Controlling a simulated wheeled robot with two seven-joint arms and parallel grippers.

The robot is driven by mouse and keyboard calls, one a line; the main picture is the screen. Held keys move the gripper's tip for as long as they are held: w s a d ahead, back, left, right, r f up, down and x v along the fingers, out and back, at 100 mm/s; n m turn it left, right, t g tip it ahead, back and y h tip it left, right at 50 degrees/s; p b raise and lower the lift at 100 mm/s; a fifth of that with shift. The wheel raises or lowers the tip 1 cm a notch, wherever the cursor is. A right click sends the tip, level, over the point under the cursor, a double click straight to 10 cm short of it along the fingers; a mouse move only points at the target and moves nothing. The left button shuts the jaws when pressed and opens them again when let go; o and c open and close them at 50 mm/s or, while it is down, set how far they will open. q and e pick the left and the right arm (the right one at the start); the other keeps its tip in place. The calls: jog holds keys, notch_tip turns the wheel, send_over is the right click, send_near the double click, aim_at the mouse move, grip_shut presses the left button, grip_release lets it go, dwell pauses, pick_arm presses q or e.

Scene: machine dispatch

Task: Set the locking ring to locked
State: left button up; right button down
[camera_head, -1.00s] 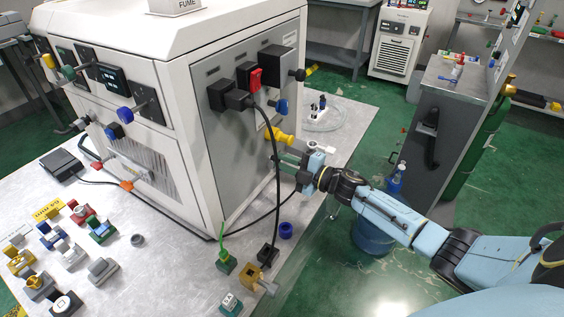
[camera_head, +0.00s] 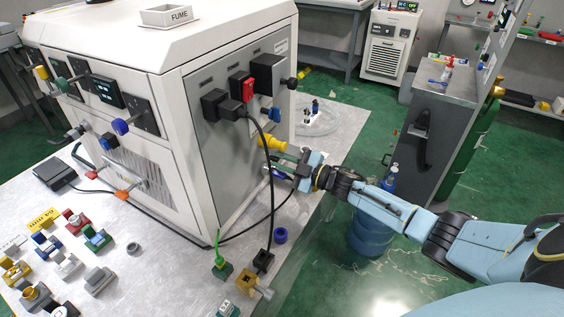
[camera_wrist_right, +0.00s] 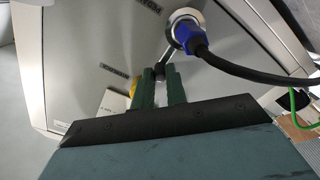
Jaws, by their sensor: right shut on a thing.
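The locking ring (camera_wrist_right: 187,30) is a pale metal collar around a blue plug (camera_wrist_right: 193,42) with a black cable, on the machine's grey side panel, in the right wrist view. The ring is mostly hidden there. I cannot read the ring's setting. My left gripper is out of view.
A yellow valve knob (camera_head: 272,143) is just above my right gripper. A blue cap (camera_head: 280,235) and several coloured fixtures are on the table.

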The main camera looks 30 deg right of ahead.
jog(key=c, duration=1.4)
grip_release()
jog(key=shift+d, duration=0.1)
jog(key=v, duration=1.3)
jog(key=shift+s, duration=0.15)
